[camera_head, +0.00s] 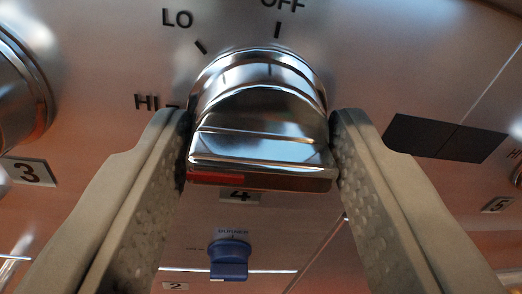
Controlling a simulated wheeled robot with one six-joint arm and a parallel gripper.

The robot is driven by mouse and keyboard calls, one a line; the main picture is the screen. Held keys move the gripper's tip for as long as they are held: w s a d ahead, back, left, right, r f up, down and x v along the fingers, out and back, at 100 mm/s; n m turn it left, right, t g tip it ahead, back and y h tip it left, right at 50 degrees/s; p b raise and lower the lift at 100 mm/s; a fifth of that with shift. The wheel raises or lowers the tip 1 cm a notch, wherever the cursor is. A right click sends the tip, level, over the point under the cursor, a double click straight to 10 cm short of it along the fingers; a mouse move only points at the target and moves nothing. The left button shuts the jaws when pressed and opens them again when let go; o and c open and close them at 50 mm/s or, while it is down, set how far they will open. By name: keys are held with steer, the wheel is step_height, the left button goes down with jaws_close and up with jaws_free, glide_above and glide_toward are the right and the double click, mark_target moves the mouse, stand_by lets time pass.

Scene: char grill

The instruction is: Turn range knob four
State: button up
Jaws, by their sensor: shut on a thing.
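Range knob four (262,125) is a shiny chrome knob in the upper middle of the camera_head view. Its label "4" (240,196) shows partly below it. The markings "OFF", "LO" and "HI" run around its top and left side. A red strip shows on the lower left of the grip's front edge. My gripper (262,150) has one finger on each side of the knob's grip, shut on it. The fingers cover part of the panel on both sides.
A chrome knob (18,90) with label "3" (28,172) stands at the left edge. A small blue burner knob (229,259) is below, above a label "2". A dark rectangle (445,138) and label "5" (497,205) are at the right.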

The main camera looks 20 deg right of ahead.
steer(key=shift+m, duration=0.3)
steer(key=m, duration=0.3)
steer(key=shift+m+g, duration=0.3)
steer(key=shift+m, duration=2.1)
steer(key=shift+r, duration=0.1)
steer(key=o, duration=1)
steer(key=shift+c, duration=0.2)
steer(key=shift+s, duration=0.1)
steer(key=s+a, duration=0.1)
steer(key=s, duration=1.6)
steer(key=shift+a+r, duration=0.25)
steer(key=shift+r, duration=0.15)
